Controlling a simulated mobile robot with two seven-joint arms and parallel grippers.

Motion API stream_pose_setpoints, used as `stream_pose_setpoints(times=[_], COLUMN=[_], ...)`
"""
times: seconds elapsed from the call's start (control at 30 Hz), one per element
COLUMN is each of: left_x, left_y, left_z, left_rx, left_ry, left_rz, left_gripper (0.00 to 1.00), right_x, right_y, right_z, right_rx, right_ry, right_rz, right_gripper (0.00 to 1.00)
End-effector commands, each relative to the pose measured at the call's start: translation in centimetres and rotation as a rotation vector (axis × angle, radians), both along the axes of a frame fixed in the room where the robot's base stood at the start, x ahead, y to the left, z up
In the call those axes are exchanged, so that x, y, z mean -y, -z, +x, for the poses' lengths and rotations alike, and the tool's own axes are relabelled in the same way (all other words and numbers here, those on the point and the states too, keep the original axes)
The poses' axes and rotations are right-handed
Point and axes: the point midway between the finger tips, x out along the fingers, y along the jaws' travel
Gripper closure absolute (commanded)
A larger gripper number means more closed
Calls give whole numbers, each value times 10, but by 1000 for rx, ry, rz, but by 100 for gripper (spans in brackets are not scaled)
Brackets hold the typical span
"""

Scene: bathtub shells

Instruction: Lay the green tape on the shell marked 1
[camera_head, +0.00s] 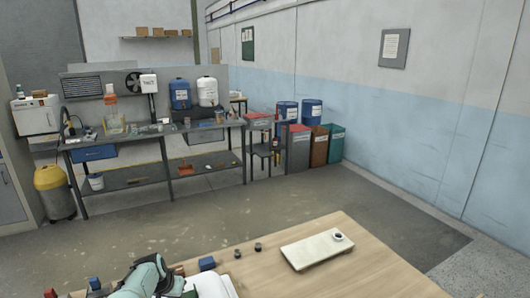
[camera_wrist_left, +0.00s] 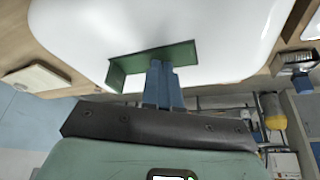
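A smooth white shell (camera_wrist_left: 215,25) fills the upper part of the left wrist view; part of it also shows at the bottom edge of the head view (camera_head: 215,287). I see no number on it. The green tape (camera_wrist_left: 178,56) is a bent strip against the white surface in the wrist view; I cannot tell whether it touches the shell. My left gripper (camera_wrist_left: 158,66) has its blue fingers close together on the strip's middle. My left arm (camera_head: 148,278) comes in at the bottom of the head view. My right gripper is not in view.
The wooden table (camera_head: 375,275) holds a pale board (camera_head: 310,250) with a small white round item (camera_head: 337,237) on it. Two small dark round pieces (camera_head: 258,246) and a blue block (camera_head: 207,263) lie near its far edge. The table's right part is clear.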

Motion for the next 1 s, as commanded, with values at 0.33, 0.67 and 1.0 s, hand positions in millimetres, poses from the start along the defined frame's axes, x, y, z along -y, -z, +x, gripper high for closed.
stream_pose_setpoints(times=[0.33,0.67,1.0], left_x=[0,0,0], left_y=[2,-17,-43], left_z=[-1,0,0], left_rx=[-5,-1,-1], left_ry=[1,2,3], left_rz=[1,0,1], left_gripper=[100,100,100], right_x=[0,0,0], right_y=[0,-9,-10], right_z=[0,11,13], right_rx=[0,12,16], right_ry=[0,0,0], right_rz=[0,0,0], right_gripper=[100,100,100])
